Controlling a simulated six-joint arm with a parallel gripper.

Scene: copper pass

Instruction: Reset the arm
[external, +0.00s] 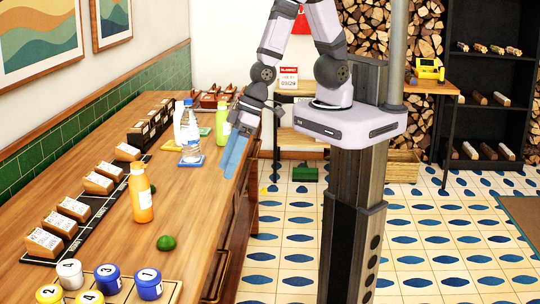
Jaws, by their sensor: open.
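My gripper (234,153) has blue fingers and points down beside the right edge of the wooden counter (190,235). It is open and nothing shows between the fingers. It hangs just right of a clear water bottle (191,138) that stands on a blue mat (190,161). My arm comes down from the upper right, from its base on a dark column.
An orange bottle (140,192), a green-yellow bottle (222,122), a white bottle (178,122) and a lime (166,243) are on the counter. Several numbered jars (148,283) stand at the front. Labelled wooden blocks (60,225) line the left. The tiled floor (450,250) is open.

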